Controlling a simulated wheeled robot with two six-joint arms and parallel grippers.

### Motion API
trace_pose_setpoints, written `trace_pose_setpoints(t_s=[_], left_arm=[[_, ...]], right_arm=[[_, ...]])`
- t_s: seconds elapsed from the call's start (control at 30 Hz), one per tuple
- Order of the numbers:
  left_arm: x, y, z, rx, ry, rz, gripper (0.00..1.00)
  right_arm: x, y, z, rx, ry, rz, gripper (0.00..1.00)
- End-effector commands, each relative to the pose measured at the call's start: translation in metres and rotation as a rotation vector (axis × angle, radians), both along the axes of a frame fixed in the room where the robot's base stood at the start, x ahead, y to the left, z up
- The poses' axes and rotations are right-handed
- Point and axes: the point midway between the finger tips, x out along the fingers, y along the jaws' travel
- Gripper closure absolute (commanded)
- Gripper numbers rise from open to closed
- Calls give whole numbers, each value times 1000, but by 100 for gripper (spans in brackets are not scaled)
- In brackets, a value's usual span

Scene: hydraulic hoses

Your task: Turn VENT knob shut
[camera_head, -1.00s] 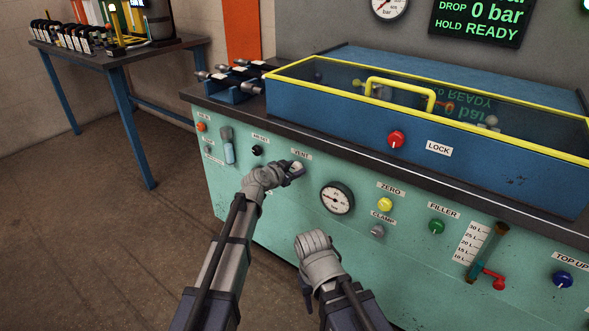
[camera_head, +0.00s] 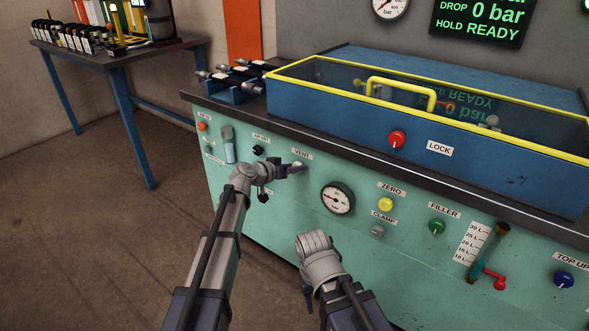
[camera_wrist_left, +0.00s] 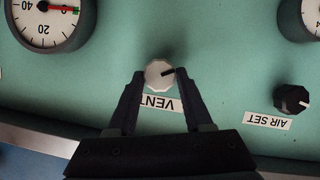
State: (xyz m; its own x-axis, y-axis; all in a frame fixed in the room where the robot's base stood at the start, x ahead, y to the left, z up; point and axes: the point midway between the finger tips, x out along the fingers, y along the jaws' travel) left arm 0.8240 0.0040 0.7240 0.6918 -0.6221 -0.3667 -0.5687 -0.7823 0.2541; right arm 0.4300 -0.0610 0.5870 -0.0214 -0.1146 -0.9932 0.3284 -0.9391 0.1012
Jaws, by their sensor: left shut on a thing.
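In the head view my left gripper (camera_head: 288,169) reaches the panel under the VENT label and mostly hides the knob. My right gripper (camera_head: 308,292) hangs in front of the panel, away from the knob; its fingers do not show clearly.
A dial gauge (camera_head: 337,198) is right of VENT, with the yellow ZERO knob (camera_head: 385,204) and grey CLAMP knob (camera_head: 377,230) beyond. The black AIR SET knob (camera_wrist_left: 292,100) is close by. Above, the bench edge and blue lidded box (camera_head: 420,140) overhang.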

Motion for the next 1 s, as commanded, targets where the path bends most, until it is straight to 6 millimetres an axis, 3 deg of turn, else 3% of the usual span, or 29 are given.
trace_pose_setpoints(t_s=[1.0], left_arm=[[3, 5, -10, -721, 532, -4, 100]], right_arm=[[1, -1, -56, -3, -2, 6, 50]])
